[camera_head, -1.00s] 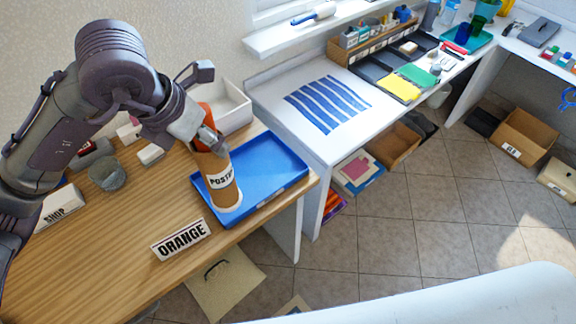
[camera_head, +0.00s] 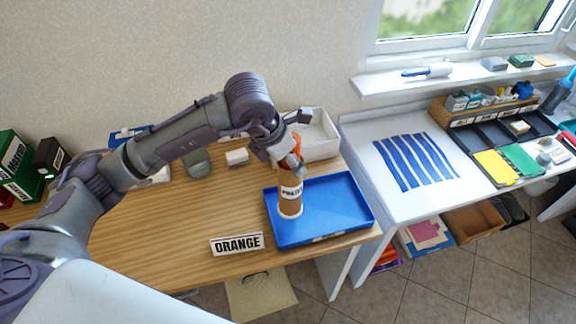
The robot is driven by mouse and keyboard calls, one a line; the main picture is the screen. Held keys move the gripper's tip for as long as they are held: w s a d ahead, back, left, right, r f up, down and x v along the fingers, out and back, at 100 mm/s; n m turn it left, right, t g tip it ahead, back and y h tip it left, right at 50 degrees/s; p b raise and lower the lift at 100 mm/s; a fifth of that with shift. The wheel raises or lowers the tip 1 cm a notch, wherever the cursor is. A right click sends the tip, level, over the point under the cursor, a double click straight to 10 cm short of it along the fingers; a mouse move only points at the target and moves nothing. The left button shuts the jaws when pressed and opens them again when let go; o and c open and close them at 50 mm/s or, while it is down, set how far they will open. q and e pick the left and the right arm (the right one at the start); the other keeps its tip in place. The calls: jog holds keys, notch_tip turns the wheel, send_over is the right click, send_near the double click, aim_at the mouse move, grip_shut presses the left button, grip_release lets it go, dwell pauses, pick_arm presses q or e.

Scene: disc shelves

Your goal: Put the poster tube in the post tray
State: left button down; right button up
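A small label on the tray's front edge is too small to read. My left gripper (camera_head: 289,165) is at the tube's upper end, with its fingers around it, and appears shut on it. The fingers partly hide the top. My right gripper is not in view.
A sign reading ORANGE (camera_head: 236,243) stands on the wooden table (camera_head: 170,250) left of the tray. A white open box (camera_head: 318,146) is behind the tray. A white desk (camera_head: 385,205) with a blue-striped sheet (camera_head: 415,162) is to the right. The table's front left is clear.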

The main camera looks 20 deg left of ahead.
aim_at(290, 187)
pick_arm(q)
jog(key=f, duration=0.1)
jog(key=f+p, duration=0.1)
jog(key=f, duration=0.1)
jog(key=shift+w+a+f+p, duration=0.1)
jog(key=shift+a+f+p, duration=0.15)
jog(key=shift+p, duration=0.15)
jog(key=shift+f, duration=0.55)
jog(key=shift+c, duration=1.7)
grip_release()
